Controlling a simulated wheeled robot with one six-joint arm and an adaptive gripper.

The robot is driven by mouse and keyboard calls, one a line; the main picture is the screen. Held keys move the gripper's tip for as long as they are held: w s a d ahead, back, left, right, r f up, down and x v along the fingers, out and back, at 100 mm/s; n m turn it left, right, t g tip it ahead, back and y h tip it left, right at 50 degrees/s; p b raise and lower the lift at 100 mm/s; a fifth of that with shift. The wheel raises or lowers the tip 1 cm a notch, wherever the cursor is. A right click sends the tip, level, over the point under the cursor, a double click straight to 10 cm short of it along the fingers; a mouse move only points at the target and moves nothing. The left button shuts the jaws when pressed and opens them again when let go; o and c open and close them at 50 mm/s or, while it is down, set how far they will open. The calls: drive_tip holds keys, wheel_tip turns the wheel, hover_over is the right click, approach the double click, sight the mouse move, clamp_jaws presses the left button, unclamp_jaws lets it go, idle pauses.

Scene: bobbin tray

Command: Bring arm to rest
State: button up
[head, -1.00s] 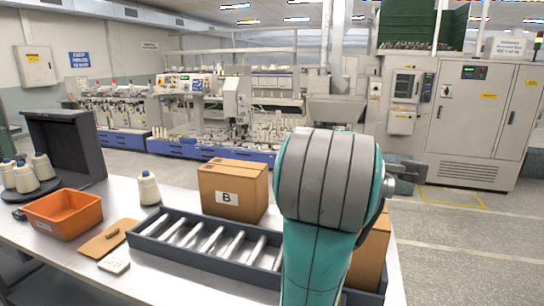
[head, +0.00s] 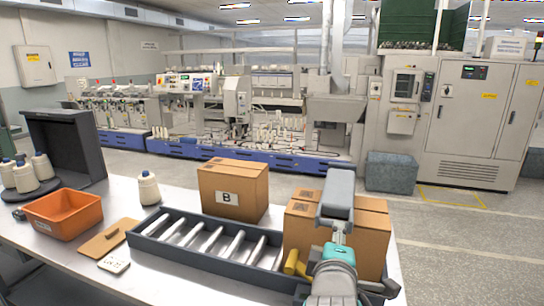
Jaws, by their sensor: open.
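My arm rises from the bottom edge right of centre in the head view, with its grey and teal links folded in front of a brown carton (head: 308,232). My gripper cannot be made out; no fingertips show. The dark tray (head: 190,262) with several pale bars lies on the table, left of my arm. A yellow cylindrical piece (head: 295,262) sits at the tray's right part, close beside my arm; whether they touch is unclear. My arm hides the middle of the carton and part of the tray's right end.
A carton marked B (head: 233,186) stands behind the tray. A white cone (head: 148,188), an orange bin (head: 63,218), a wooden board (head: 108,239) and a small white device (head: 115,264) are on the table (head: 150,285). The floor to the right is open, with a grey bin (head: 391,172) beyond.

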drive_tip(key=s+d+f+m+y, duration=0.2)
drive_tip(key=s+f, duration=0.7)
drive_tip(key=f, duration=0.4)
drive_tip(key=s+d+f+m+y, duration=0.1)
drive_tip(key=s+f+m+y, duration=0.1)
drive_tip(key=s+f, duration=1)
drive_tip(key=s+d+f+m, duration=0.1)
drive_tip(key=s+m, duration=0.3)
drive_tip(key=s, duration=0.8)
drive_tip(key=s+d+f+m, duration=0.1)
drive_tip(key=s+m, duration=0.4)
drive_tip(key=s, duration=0.8)
drive_tip(key=shift+s+d+f+m+g, duration=0.25)
drive_tip(key=shift+d+f+m+g, duration=0.05)
drive_tip(key=shift+f+g, duration=0.1)
